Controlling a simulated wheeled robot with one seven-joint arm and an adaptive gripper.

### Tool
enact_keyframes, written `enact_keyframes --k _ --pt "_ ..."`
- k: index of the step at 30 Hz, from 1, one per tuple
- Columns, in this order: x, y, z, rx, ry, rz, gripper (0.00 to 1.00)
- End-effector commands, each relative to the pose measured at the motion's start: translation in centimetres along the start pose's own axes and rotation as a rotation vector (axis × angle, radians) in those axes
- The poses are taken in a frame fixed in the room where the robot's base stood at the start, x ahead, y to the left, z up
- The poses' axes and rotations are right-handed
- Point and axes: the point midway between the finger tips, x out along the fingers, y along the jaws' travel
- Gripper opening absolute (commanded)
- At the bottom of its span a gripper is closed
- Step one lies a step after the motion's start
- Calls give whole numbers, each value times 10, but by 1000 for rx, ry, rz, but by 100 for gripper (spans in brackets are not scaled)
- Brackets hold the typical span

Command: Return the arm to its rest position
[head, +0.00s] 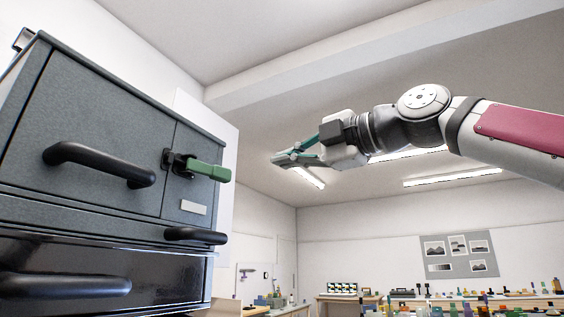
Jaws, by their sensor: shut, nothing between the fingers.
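My gripper (279,159) is in the middle of the head view, raised high in front of the ceiling. Its fingers point left and are shut, with nothing held. My arm reaches in from the right edge, roughly level and bent at the wrist. The gripper is apart from the dark grey cabinet (90,125) at the left, with a clear gap between the fingertips and the green-handled latch (208,170) on the cabinet front.
The cabinet has black bar handles (100,164) that stick out, and a glossy black lower drawer (150,270). Far benches (345,299) with many small items line the back. A photo board (459,256) hangs on the back wall. The air around my gripper looks free.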

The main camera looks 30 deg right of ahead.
Motion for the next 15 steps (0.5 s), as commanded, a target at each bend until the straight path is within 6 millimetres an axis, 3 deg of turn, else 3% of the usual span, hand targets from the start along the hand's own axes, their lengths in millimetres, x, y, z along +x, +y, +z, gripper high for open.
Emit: enact_keyframes --k 10,15 --pt "0 -2 -1 10 0 -6 0" --pt "0 -34 -18 135 -9 -93 0"
